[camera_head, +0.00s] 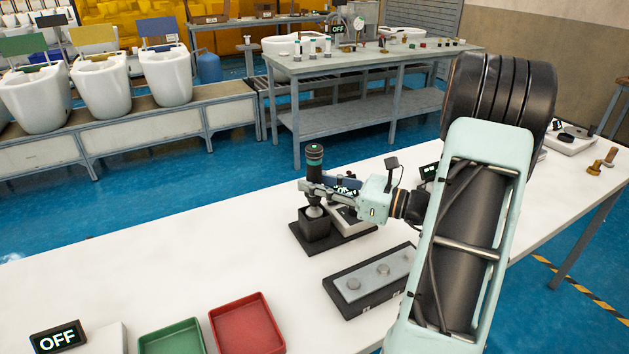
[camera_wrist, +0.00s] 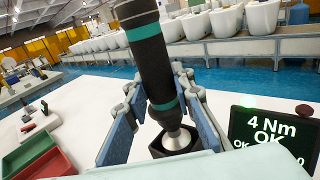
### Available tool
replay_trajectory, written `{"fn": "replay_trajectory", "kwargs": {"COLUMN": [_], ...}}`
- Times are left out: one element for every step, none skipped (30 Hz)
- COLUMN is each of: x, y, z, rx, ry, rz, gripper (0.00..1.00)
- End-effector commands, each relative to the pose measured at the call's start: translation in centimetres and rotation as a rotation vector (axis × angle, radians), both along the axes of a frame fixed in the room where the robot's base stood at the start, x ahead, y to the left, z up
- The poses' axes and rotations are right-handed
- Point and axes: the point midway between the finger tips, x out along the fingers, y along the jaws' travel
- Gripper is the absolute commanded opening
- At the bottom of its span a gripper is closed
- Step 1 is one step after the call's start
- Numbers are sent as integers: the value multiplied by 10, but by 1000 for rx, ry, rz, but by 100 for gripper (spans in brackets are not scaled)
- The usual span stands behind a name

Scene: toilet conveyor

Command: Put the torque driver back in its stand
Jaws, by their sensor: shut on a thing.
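The torque driver (camera_head: 314,157) is black with teal bands and stands upright; it fills the middle of the wrist view (camera_wrist: 152,62). My gripper (camera_head: 313,190) is shut around its lower body, with a finger on each side (camera_wrist: 155,115). The driver's silver cone end (camera_wrist: 176,139) points down at the black block of the stand (camera_head: 316,248), which also shows in the wrist view (camera_wrist: 158,149). The cone is at the block's top, directly over it or partly in it; I cannot tell how deep it sits. The tip is hidden.
A display (camera_wrist: 268,138) beside the stand reads "4 Nm OK". A dark fixture with a grey plate and round knobs (camera_head: 372,280) lies in front. A green tray (camera_head: 172,338) and red tray (camera_head: 247,325) are at the front left. The white table left of the stand is clear.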

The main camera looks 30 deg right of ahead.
Motion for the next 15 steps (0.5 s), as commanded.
{"fn": "replay_trajectory", "kwargs": {"x": [0,0,0,0,0,0,0,0,0,0,0,0,0,0,0], "y": [0,0,0,0,0,0,0,0,0,0,0,0,0,0,0], "z": [-2,-3,-5,-6,-7,-8,-10,-11,-12,-13,-14,-16,-17,-18,-20], "rx": [1,1,1,1,1,1,1,1,1,1,1,1,1,1,0], "ry": [-3,-3,-3,-3,-3,-3,-3,-3,-3,-3,-3,-3,-3,-3,-4], "rz": [0,0,0,0,0,0,0,0,0,0,0,0,0,0,0], "gripper": [0,0,0,0,0,0,0,0,0,0,0,0,0,0,0]}}
